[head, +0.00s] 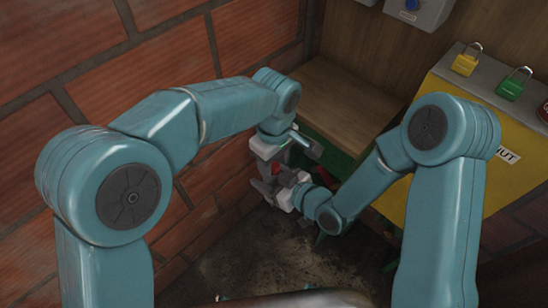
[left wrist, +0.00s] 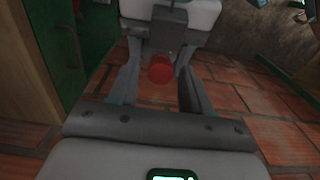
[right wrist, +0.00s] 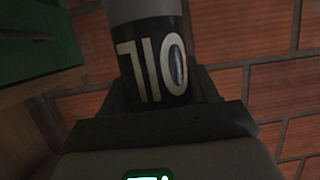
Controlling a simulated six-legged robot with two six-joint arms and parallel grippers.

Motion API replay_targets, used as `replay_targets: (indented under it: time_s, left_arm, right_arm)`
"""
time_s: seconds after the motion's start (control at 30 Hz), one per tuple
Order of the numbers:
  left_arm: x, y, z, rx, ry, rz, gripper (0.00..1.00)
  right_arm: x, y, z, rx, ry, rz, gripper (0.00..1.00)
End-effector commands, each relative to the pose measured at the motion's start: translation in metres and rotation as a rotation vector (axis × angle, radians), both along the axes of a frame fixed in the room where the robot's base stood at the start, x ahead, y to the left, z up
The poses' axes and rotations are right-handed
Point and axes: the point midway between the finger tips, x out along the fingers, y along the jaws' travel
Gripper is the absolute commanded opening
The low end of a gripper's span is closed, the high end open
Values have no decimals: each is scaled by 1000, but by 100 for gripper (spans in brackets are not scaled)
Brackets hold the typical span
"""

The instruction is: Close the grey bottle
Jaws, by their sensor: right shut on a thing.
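The grey bottle (right wrist: 145,50) has a dark label with white "OIL" letters, upside down in the right wrist view. My right gripper (head: 284,184) is shut around its labelled part, and its fingers flank the bottle there. My left gripper (head: 268,170) is close above the right one in the head view. In the left wrist view, its fingers (left wrist: 158,80) stand apart, with a round red cap (left wrist: 160,69) between them and a gap on each side. The bottle's mouth is hidden, and I cannot tell whether the cap sits on it.
A brick wall (head: 50,40) runs along the left. A wooden-topped green cabinet (head: 345,105) stands behind the grippers. A yellow box (head: 470,150) with a yellow padlock (head: 466,60) and a green padlock (head: 513,84) is at the right. Dark floor (head: 255,250) lies below.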

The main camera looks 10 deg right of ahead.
Motion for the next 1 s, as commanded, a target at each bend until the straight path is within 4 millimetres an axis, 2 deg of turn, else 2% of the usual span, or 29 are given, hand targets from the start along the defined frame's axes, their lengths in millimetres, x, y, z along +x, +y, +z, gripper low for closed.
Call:
replay_targets:
  time_s: [0.03,0.13,0.17,0.33,0.6,0.83,0.87,0.9,0.93,1.0]
  left_arm:
    - [0,0,0,0,0,0,36]
    - [0,0,0,0,0,0,3]
    - [0,0,0,0,0,0,0]
    - [0,0,0,0,0,-16,0]
    - [0,0,0,0,0,-281,0]
    - [0,0,0,0,0,-285,0]
    - [0,0,0,0,0,-285,30]
    - [0,0,0,0,0,-285,43]
    - [0,0,0,0,0,-285,53]
    - [0,0,0,0,0,-284,53]
  right_arm:
    - [0,0,0,0,-1,0,0]
    - [0,0,0,0,-1,0,0]
    - [0,0,0,0,-1,0,0]
    - [0,0,0,0,-1,0,0]
    - [0,0,0,0,-1,0,0]
    - [0,0,0,0,-1,1,0]
    - [0,0,0,0,-1,1,0]
    - [0,0,0,0,-1,1,0]
    - [0,0,0,0,-1,1,0]
    - [0,0,0,0,-1,1,0]
